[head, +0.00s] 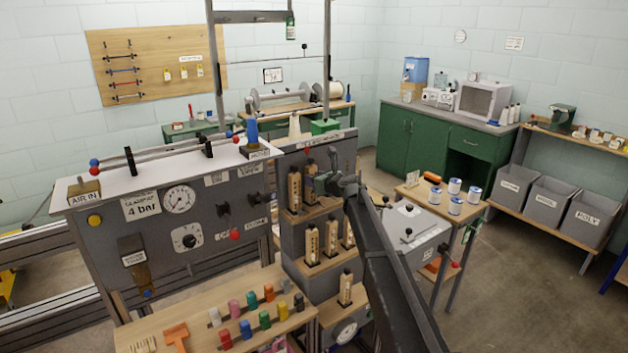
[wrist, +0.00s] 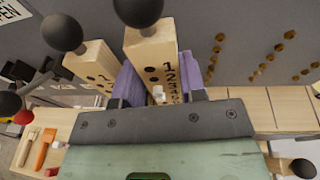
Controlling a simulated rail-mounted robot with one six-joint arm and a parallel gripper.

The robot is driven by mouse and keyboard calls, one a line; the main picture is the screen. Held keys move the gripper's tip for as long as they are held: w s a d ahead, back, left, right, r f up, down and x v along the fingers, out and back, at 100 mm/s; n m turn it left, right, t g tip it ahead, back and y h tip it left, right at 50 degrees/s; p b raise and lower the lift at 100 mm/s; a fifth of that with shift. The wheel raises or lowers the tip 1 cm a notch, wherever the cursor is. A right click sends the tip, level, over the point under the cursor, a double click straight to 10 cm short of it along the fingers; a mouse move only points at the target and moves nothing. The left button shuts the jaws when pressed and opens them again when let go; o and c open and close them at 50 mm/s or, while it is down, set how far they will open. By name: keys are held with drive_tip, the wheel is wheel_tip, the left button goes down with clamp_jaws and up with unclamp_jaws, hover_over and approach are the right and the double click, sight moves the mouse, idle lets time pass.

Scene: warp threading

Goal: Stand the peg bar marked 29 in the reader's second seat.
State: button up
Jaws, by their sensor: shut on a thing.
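My gripper (head: 330,184) is at the right end of the upper shelf of the grey rack (head: 287,150). In the wrist view its purple fingers (wrist: 157,88) are shut on a pale wooden peg bar (wrist: 148,52) with a black ball knob, dark dots and a column of digits. Another knobbed bar (wrist: 88,62) stands just left of it. In the head view two bars (head: 295,188) stand left of my gripper, and several (head: 312,244) stand on the shelf below. A lone bar (head: 345,288) stands upright at a gauge-faced unit (head: 346,331), possibly the reader. I cannot read the mark 29 anywhere.
Coloured pegs (head: 245,330) stand on the wooden bench front left. A grey lidded box (head: 408,228) and several blue-white cans (head: 454,186) are right of my arm. The gauge panel (head: 178,200) is left of the rack. Open floor lies at right.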

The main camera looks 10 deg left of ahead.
drive_tip(key=shift+f+b, duration=0.6)
drive_tip(key=shift+b, duration=0.05)
drive_tip(key=o, duration=1)
drive_tip(key=shift+s, duration=0.1)
